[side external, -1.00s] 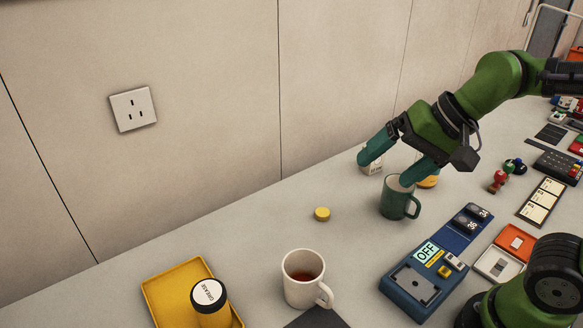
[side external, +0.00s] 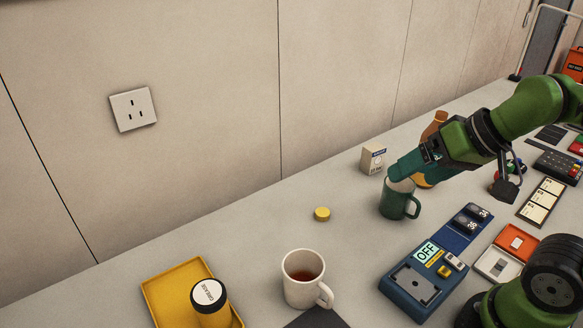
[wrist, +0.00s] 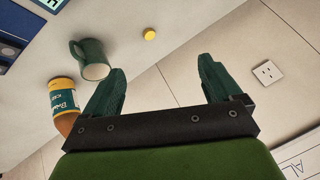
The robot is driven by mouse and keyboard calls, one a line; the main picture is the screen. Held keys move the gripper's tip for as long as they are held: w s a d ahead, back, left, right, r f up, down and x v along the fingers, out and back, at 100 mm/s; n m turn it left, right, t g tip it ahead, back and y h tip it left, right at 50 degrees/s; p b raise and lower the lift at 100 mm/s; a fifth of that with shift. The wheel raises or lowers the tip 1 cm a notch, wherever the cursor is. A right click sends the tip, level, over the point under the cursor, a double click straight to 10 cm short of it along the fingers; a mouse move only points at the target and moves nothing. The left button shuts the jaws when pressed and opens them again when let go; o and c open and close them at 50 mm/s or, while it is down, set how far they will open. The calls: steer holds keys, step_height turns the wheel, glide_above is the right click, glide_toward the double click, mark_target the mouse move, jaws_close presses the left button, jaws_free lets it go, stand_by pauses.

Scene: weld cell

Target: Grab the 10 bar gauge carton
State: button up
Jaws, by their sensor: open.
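The small off-white carton (side external: 372,159) with a dark printed label stands upright on the bench near the wall, just left of my gripper in the side view. Its print is too small to read surely. I cannot make it out in the wrist view.
The green mug (side external: 396,203) stands close below my fingers. An orange-brown bottle (side external: 437,125) is partly hidden behind my gripper. A yellow cap (side external: 322,214), white mug (side external: 300,290) and blue instrument (side external: 420,285) lie nearer. The bench left of the carton is clear.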

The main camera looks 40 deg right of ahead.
steer(key=shift+o, duration=0.2)
steer(key=shift+d, duration=0.1)
steer(key=n+t+h, duration=0.3)
steer(key=t+h, duration=0.1)
steer(key=t, duration=0.2)
glide_above(376, 147)
steer(key=s, duration=0.4)
step_height(376, 147, down, 10)
steer(key=f, duration=0.7)
steer(key=shift+a+f, duration=0.25)
steer(key=shift+a, duration=0.1)
steer(key=x, duration=0.5)
steer(key=shift+r, duration=0.1)
steer(key=shift+c, duration=0.4)
steer(key=c, duration=1.1)
